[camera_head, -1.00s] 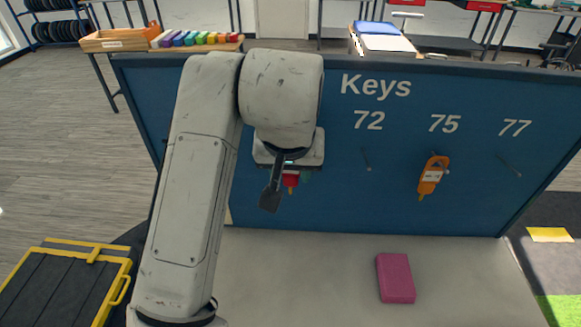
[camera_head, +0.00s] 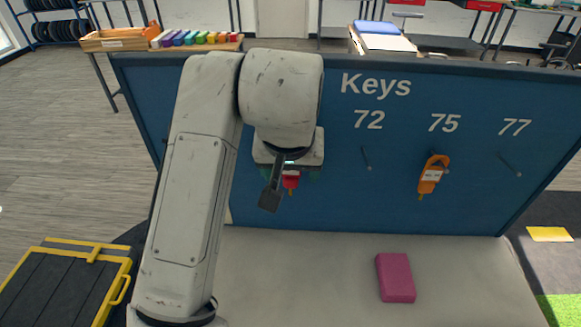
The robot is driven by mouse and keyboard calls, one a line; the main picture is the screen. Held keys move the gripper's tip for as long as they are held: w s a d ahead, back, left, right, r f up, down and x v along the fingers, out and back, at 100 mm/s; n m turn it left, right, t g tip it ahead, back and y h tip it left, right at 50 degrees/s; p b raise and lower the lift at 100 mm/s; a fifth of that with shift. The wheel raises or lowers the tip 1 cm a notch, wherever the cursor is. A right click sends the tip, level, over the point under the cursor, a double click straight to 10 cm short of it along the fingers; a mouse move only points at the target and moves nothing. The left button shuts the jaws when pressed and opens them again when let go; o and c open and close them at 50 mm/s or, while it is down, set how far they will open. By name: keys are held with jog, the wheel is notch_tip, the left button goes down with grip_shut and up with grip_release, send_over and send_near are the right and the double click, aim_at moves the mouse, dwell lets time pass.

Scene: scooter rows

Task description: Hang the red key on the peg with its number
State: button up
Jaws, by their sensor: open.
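The red key (camera_head: 291,180) shows only in part, just below and behind my gripper (camera_head: 277,192), in front of the blue key board (camera_head: 330,205). My gripper is open, and its dark finger hangs in front and to the left of the red key. My wrist hides the top of the red key, so I cannot tell whether it hangs on a peg, and I cannot read its number. The peg under 72 (camera_head: 367,158) is bare. An orange key (camera_head: 432,175) hangs under 75. The peg under 77 (camera_head: 510,164) is bare.
A magenta block (camera_head: 395,278) lies on the grey surface (camera_head: 310,275) below the board. A black and yellow platform (camera_head: 65,285) stands at the lower left. A wooden tray (camera_head: 115,40) and a row of coloured blocks (camera_head: 195,40) are behind the board.

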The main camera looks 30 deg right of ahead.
jog(key=v, duration=1.1)
